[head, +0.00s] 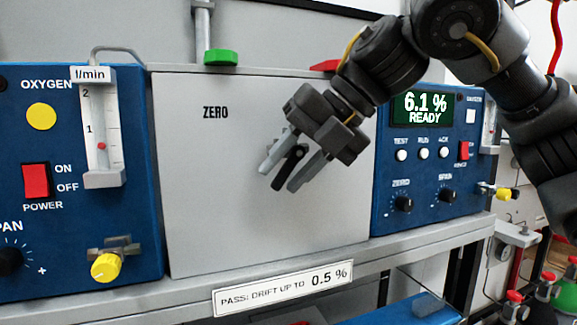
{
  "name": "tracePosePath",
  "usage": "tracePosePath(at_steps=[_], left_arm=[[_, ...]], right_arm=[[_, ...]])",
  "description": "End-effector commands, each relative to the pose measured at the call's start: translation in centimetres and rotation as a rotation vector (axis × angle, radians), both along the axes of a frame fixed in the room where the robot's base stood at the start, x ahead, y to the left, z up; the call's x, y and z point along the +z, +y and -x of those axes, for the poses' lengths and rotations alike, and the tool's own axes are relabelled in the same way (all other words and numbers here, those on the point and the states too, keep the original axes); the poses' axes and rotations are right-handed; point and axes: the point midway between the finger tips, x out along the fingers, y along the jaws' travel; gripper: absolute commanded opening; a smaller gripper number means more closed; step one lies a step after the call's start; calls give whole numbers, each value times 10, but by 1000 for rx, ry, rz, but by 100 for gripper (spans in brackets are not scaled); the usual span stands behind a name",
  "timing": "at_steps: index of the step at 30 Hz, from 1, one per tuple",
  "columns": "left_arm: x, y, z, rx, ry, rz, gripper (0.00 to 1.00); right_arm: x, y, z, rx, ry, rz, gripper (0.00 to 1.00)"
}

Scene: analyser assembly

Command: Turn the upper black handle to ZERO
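The grey panel (225,210) between the two blue units carries the printed word ZERO (215,112) at its upper left. A small black handle (279,182) stands on this panel, tilted, with its lower end towards the lower left. My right gripper (278,178) comes in from the upper right, with one grey finger on each side of the handle. The fingers are apart and wider than the handle; I see no clear grip on it. The gripper hides part of the handle's upper end and the panel behind. No second black handle shows on the panel. My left gripper is out of view.
The left blue unit (60,270) has a flow meter (100,130) and a yellow knob (105,267). The right blue unit's display (423,107) reads 6.1 % READY. A grey shelf edge (190,293) with a drift label (283,289) runs below.

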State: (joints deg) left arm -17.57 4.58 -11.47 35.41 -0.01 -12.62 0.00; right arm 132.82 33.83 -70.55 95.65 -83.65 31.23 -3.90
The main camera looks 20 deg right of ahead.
Motion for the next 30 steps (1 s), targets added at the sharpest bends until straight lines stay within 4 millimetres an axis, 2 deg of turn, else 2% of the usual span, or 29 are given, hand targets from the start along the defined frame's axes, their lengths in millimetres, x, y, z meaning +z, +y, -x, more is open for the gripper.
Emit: tracePosePath(at_steps=[2, 10, 20, 26, 30], left_arm=[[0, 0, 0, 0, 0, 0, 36], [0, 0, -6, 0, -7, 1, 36], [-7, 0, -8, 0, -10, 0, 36], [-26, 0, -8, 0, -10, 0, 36], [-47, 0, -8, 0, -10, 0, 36]], right_arm=[[0, 0, 0, 0, 0, 0, 35], [0, 0, 0, 0, 0, 1, 0], [-2, 0, 0, -2, 3, -29, 0], [-4, 2, 0, -1, 10, -129, 0], [-5, 3, 0, 0, 16, -242, 0]])
